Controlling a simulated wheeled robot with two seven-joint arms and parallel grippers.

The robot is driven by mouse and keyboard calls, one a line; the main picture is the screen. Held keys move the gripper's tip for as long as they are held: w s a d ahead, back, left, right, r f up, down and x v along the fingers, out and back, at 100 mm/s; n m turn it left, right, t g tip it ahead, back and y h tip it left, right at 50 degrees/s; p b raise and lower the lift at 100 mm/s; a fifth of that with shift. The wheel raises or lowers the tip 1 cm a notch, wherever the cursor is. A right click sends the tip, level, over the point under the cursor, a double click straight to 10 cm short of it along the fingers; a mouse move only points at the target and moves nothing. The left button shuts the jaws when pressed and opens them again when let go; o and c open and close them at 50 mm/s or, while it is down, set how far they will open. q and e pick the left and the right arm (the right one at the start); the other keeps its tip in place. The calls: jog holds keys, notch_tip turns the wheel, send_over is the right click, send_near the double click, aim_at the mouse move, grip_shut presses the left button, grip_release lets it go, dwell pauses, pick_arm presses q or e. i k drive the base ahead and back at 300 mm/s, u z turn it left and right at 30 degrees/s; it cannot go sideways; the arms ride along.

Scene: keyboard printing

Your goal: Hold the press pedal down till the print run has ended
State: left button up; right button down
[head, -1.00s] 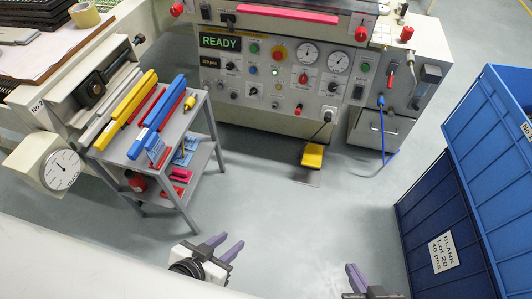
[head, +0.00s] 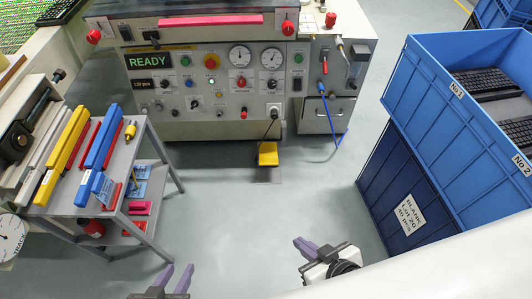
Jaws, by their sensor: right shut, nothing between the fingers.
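The yellow press pedal (head: 268,154) sits on the floor on a dark base, below the front of the press, with a black cable running up to the panel. Nothing touches it. The press's green display (head: 150,61) reads READY, and a smaller display below it reads 120 pcs or similar. My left gripper (head: 178,277) is at the bottom of the view, well in front of the pedal, with its purple fingers apart and empty. My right gripper (head: 304,247) is shut and empty, in front of the pedal and a little to its right.
A grey tool cart (head: 130,190) with yellow and blue tools stands at left. Blue crates (head: 425,120) holding keyboards stand stacked at right. A blue hose (head: 338,140) hangs at the press's right. The floor (head: 230,215) between is clear.

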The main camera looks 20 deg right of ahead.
aim_at(268, 151)
jog(key=i, duration=1.55)
